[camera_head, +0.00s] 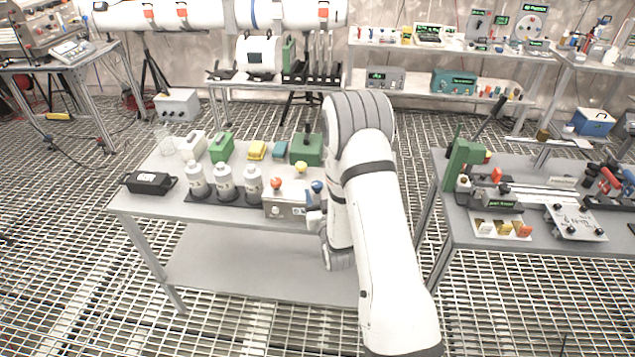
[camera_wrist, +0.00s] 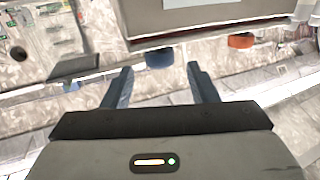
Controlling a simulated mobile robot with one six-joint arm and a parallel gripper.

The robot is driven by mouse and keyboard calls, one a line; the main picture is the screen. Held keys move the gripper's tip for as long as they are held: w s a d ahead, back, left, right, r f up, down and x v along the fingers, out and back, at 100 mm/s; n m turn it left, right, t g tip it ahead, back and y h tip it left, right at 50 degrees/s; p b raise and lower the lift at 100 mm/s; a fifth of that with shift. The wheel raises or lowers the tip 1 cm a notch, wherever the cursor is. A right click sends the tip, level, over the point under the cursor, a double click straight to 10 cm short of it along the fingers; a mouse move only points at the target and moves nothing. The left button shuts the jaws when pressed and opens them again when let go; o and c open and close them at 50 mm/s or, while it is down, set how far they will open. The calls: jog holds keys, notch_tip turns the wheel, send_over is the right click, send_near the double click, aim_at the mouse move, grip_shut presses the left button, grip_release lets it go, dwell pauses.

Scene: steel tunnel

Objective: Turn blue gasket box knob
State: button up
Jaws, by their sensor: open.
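The gasket box is a small steel box (camera_head: 288,208) at the front right of the left table. An orange knob (camera_head: 275,183), a yellow knob (camera_head: 300,168) and a blue knob (camera_head: 317,186) show at its top. In the wrist view the blue knob (camera_wrist: 159,58) appears just beyond and between my fingertips, and the orange knob (camera_wrist: 241,40) lies to the right, outside them. My gripper (camera_wrist: 160,70) is open with nothing held. Contact with the blue knob cannot be told. In the head view my arm hides most of my gripper beside the box.
Several white bottles (camera_head: 223,190) stand just left of the box. A black case (camera_head: 149,182) is at the table's left end. A green block (camera_head: 306,149) stands behind the box. A second table (camera_head: 545,241) with tools is to the right, across a gap.

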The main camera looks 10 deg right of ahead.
aim_at(319, 188)
jog(key=shift+w+p, duration=0.55)
jog(key=shift+w, duration=1.8)
jog(key=shift+c, duration=0.2)
jog(key=c, duration=0.9)
